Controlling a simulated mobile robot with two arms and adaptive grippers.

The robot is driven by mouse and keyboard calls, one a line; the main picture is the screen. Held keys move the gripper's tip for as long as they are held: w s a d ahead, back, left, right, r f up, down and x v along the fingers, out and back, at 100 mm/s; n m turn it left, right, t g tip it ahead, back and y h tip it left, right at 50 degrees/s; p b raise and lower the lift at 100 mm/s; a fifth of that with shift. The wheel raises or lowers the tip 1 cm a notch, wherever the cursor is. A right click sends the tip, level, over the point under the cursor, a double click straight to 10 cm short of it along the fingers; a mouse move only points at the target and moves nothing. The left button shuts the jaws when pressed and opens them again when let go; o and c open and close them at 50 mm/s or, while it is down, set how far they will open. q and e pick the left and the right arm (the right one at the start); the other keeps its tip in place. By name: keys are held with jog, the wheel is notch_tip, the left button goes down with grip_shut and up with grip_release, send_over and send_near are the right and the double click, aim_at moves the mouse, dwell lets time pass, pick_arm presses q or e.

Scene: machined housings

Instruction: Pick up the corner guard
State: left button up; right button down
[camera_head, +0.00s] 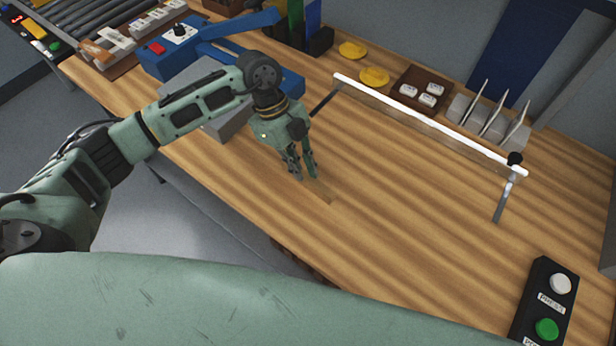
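My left gripper (306,178) points down over the wooden table, left of the middle. Its two dark fingers show a narrow gap, and I cannot tell whether they are open or shut on something. A small flat brownish patch (320,192) lies just beyond the fingertips on the wood. I cannot tell whether it is a thin part, such as the corner guard, or a shadow. I see nothing else that I can clearly name as the corner guard. My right gripper is out of view.
A white rail (430,122) on metal legs crosses the table right of the gripper. Behind it are yellow discs (374,77), a brown tray (400,104) and a grey rack (460,108). A blue machine (180,45) stands back left. A button box (528,310) sits front right.

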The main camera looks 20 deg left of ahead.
aim_at(310, 179)
pick_arm(q)
jog(key=shift+x, duration=1.3)
grip_shut()
